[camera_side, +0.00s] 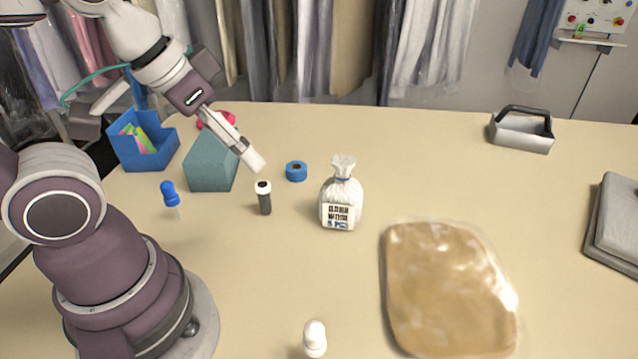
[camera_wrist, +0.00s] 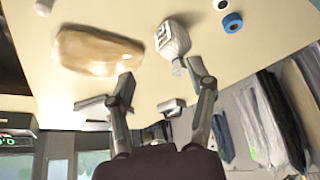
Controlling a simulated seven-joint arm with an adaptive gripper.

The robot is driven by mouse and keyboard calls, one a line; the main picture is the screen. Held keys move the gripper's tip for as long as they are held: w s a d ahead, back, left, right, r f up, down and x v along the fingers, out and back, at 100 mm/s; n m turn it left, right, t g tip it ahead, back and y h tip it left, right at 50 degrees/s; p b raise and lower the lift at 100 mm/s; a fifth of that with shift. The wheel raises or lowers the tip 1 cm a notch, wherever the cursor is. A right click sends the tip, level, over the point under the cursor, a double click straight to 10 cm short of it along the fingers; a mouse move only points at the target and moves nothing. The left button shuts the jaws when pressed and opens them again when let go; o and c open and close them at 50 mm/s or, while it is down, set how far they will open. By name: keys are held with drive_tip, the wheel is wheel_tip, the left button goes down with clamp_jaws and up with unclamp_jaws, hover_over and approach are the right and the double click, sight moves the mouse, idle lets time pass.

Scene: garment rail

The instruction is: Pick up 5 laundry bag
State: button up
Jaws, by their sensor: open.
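The white laundry bag (camera_side: 341,205) stands upright on the table near the middle of the side view. Its neck is gathered with a blue tie, and a printed label is on its front. In the wrist view the bag (camera_wrist: 172,38) is beyond the fingertips, nearer the right finger. My gripper (camera_side: 252,160) is in the air to the left of the bag in the side view, apart from it. In the wrist view my gripper (camera_wrist: 161,71) has its two fingers spread wide with nothing between them.
A wrapped brown package (camera_side: 446,285) lies right of the bag. A dark bottle with a white cap (camera_side: 264,200), blue tape roll (camera_side: 296,171), teal block (camera_side: 211,160) and blue bin (camera_side: 143,148) are to the left. A white bottle (camera_side: 314,338) stands in front.

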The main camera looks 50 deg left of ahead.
drive_tip(key=shift+w, duration=0.1)
drive_tip(key=n+g+y, duration=0.1)
drive_tip(key=n+y, duration=0.1)
drive_tip(key=n, duration=0.3)
approach(342, 163)
drive_tip(key=shift+g, duration=0.3)
drive_tip(key=x, duration=1.1)
drive_tip(key=shift+w+r, duration=0.1)
drive_tip(key=shift+w, duration=0.1)
clamp_jaws()
